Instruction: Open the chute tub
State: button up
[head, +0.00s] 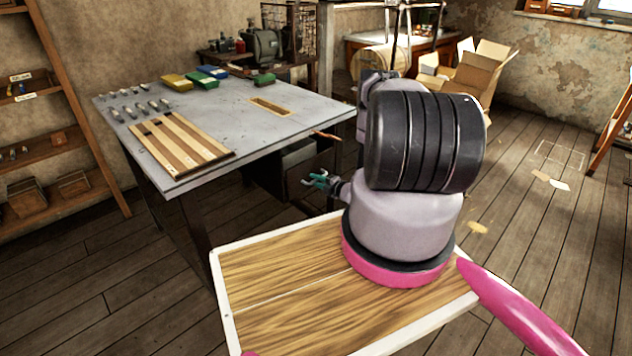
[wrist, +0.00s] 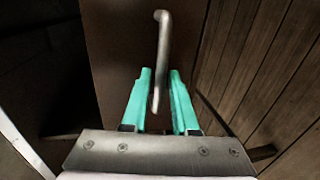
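The chute tub shows in the wrist view as a dark brown panel (wrist: 112,45) with a grey metal bar handle (wrist: 162,45). In the head view a dark box (head: 262,178) hangs under the workbench; I take it to be the tub, and its handle cannot be made out there. My gripper (wrist: 160,73) has teal fingers, one on each side of the bar, with gaps visible. It is open and the handle lies between the fingers. In the head view my gripper (head: 312,180) is small, beside the bench's underside, partly behind my arm.
The grey workbench (head: 215,97) has a slot (head: 271,107) in its top, a striped wooden board (head: 180,143) and several small metal parts. Cardboard boxes (head: 470,72) stand at the back right. The plank floor (head: 535,230) on the right is mostly free.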

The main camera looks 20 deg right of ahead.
grip_shut()
dwell(1.3)
